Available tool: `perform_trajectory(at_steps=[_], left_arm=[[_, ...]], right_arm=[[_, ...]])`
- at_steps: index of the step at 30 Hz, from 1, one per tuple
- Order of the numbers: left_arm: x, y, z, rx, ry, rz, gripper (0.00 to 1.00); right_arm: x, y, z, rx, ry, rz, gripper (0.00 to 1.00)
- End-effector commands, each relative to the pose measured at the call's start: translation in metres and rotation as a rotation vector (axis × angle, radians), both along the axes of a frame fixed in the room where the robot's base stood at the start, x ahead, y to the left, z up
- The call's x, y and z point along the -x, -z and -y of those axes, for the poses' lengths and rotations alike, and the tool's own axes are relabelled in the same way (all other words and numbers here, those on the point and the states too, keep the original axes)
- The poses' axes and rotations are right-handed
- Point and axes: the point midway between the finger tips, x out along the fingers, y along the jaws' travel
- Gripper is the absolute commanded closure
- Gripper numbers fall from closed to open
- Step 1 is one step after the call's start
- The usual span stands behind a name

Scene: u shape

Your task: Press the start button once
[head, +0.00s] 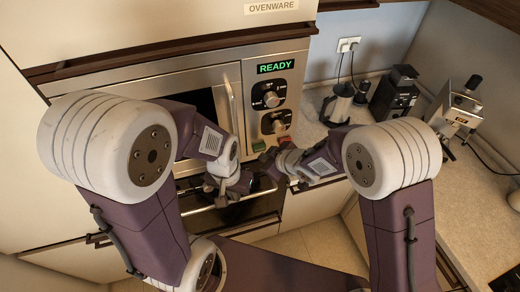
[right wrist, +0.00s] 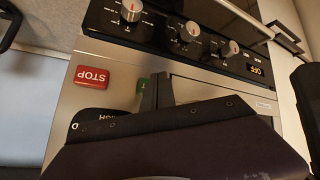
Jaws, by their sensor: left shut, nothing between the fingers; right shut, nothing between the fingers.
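The microwave's green start button (head: 258,146) is on the lower control panel, left of a red button (head: 285,141). In the right wrist view the green button (right wrist: 142,85) is partly hidden by my right gripper's fingers, and the red button (right wrist: 91,77) reads STOP. My right gripper (head: 268,160) is shut and empty, just below and beside the green button. Its dark fingertips (right wrist: 158,88) overlap the button's edge in the wrist view; I cannot tell whether they touch it. My left gripper (head: 218,190) is shut and empty, lower, in front of the oven.
The microwave display (head: 275,67) reads READY, above two knobs (head: 271,99). Another panel in the wrist view has several knobs (right wrist: 190,30) and an OFF display (right wrist: 257,70).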

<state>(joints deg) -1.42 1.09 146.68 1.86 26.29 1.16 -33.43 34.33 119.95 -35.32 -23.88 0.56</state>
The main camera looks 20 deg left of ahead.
Motion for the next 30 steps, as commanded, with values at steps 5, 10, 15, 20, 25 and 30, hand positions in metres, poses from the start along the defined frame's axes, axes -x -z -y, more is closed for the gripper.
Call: perform_trajectory(at_steps=[5, 10, 15, 20, 25, 30], left_arm=[[0.0000, 0.0000, 0.0000, 0.000, 0.000, 0.000, 1.00], [0.0000, 0.0000, 0.0000, 0.000, 0.000, 0.000, 1.00], [0.0000, 0.0000, 0.0000, 0.000, 0.000, 0.000, 1.00], [0.0000, 0.0000, 0.0000, 0.000, 0.000, 0.000, 1.00], [0.0000, -0.0020, 0.0000, 0.000, 0.000, 0.000, 1.00], [0.0000, -0.0066, 0.0000, 0.000, 0.000, 0.000, 1.00]], right_arm=[[0.0000, 0.0000, 0.0000, 0.000, 0.000, 0.000, 1.00], [0.0000, 0.0000, 0.0000, 0.000, 0.000, 0.000, 1.00], [0.0000, 0.0000, 0.0000, 0.000, 0.000, 0.000, 1.00], [0.0000, 0.0000, 0.0000, 0.000, 0.000, 0.000, 1.00], [-0.0014, -0.0009, -0.0010, 0.000, 0.000, 0.000, 1.00], [-0.0063, -0.0011, -0.0044, 0.001, -0.001, -0.001, 1.00]])
